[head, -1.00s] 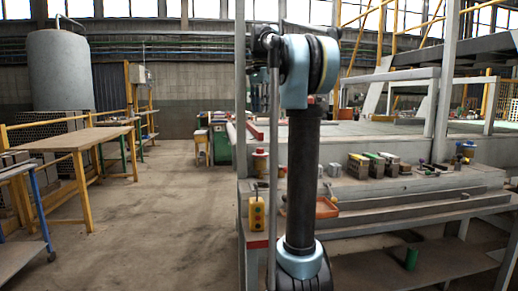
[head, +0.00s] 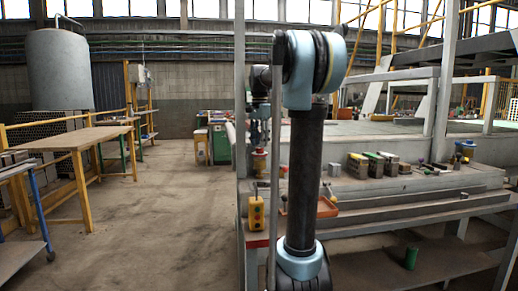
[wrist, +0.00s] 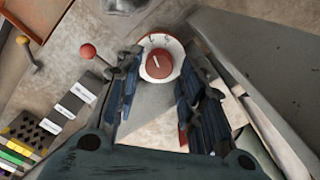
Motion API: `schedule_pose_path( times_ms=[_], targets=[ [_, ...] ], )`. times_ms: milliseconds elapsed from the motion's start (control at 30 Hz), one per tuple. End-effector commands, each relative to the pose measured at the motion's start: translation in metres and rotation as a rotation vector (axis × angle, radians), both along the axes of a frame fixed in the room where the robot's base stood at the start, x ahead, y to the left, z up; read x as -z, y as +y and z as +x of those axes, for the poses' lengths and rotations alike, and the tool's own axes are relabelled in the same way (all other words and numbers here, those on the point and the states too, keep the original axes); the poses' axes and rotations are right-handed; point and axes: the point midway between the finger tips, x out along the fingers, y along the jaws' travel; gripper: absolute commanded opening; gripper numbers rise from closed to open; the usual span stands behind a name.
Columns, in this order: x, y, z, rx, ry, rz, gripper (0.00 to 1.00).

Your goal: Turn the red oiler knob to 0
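The red oiler knob (wrist: 159,64) is round and sits on a white dial with dark marks, at the top middle of the wrist view. A pale line shows on its face; the dial figures are too small to read.
A red ball-topped lever (wrist: 88,51) and a yellow-topped lever (wrist: 23,41) stand left of the dial. Several blocks (head: 374,163) sit on the bench. The floor to the left is open.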

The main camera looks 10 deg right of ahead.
Motion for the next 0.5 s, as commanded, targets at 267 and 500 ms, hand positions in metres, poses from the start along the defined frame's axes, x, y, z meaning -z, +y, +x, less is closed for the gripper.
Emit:
schedule_pose_path(
  times_ms=[267, 500],
  targets=[
    [0.024, 0.0, 0.0, 0.0, 0.0, 0.0, 0.36],
    [0.027, -0.001, 0.0, 0.001, 0.0, 0.0, 0.36]
  ],
)
